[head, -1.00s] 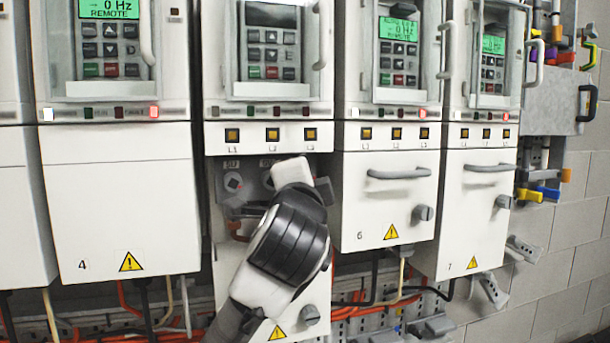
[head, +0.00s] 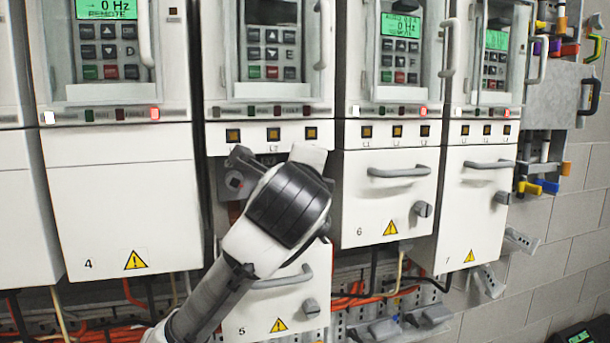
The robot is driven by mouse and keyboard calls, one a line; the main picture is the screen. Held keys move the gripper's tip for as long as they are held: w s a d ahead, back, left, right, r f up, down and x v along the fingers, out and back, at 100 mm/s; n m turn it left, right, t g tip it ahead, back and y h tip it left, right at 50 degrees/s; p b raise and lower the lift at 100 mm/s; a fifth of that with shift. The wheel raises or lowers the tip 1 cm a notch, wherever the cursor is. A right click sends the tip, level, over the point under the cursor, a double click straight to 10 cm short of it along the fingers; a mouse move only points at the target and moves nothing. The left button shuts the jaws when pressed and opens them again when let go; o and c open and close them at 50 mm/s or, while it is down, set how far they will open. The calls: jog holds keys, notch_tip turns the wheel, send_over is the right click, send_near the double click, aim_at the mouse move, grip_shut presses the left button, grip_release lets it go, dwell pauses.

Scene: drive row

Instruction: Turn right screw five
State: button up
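Drive five (head: 268,135) is the middle unit, and its display is dark. Its lower front cover (head: 285,306), marked 5, hangs lowered and leaves an opening above it. At the left of this opening a round screw-like fitting (head: 234,181) shows. My arm's white and black wrist crosses the opening and hides its middle and right, so the right screw is not in view. My gripper (head: 243,160) shows only as a dark grey part at the wrist's upper left, beside the fitting. Its fingertips are hidden; I cannot tell whether it is open or touches anything.
Drive four (head: 115,205) on the left and drives six (head: 385,195) and seven (head: 472,205) on the right have closed covers and lit displays. Orange and black cables (head: 375,285) run below. A tool board (head: 555,105) hangs at the far right.

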dwell(0.3)
jog(key=o, duration=1)
